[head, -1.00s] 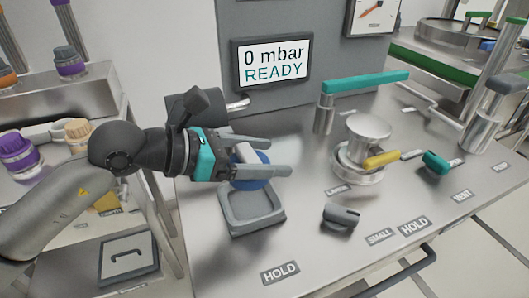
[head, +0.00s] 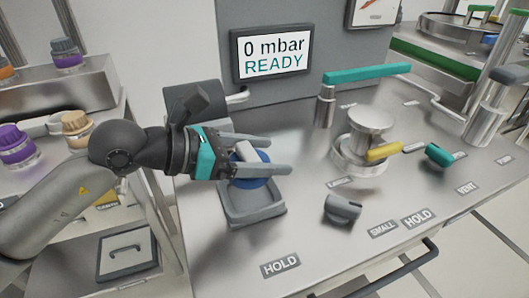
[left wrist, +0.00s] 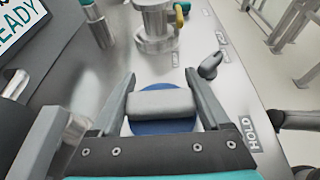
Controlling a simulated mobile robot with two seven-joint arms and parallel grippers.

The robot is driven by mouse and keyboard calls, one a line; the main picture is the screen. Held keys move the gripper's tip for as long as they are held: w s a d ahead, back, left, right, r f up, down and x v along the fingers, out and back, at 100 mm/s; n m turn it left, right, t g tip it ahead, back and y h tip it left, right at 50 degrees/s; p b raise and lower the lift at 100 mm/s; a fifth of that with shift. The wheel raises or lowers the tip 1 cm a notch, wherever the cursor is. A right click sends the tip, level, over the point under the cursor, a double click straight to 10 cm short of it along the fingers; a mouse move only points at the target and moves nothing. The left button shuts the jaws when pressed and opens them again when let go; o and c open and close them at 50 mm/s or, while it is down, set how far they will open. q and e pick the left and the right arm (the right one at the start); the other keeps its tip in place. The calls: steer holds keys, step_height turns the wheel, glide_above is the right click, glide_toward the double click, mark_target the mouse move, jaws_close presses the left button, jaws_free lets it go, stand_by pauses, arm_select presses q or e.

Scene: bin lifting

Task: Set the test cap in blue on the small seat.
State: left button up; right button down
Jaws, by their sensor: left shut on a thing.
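The blue test cap (head: 250,183) has a pale grey grip bar on top. My left gripper (head: 270,157) is shut on that bar, with the cap between its fingers just over the grey square tray (head: 252,214). I cannot tell whether the cap touches the tray. In the left wrist view, the cap's blue rim (left wrist: 160,128) shows around the bar between the fingers. A round metal seat assembly (head: 362,155) stands to the right, topped by a wide disc; I cannot tell whether it is the small seat. My right gripper is out of view.
A yellow-handled lever (head: 384,155), a teal knob (head: 437,155) and a dark grey knob (head: 343,208) sit on the steel bench. A teal-topped bar (head: 366,73) stands behind. The display (head: 271,53) reads 0 mbar READY. Purple and tan caps stand at left.

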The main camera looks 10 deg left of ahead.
mark_target(264, 190)
arm_select(q)
steer(key=shift+f+b, duration=0.55)
steer(key=shift+b, duration=0.05)
stand_by(0.6)
steer(key=shift+f+b, duration=0.3)
steer(key=shift+f+b, duration=1.4)
steer(key=shift+f, duration=0.15)
stand_by(0.4)
stand_by(0.4)
steer(key=o, duration=1.2)
steer(key=shift+o, duration=0.2)
steer(key=shift+r, duration=0.15)
steer(key=shift+r+p, duration=3.55)
steer(key=shift+r, duration=0.85)
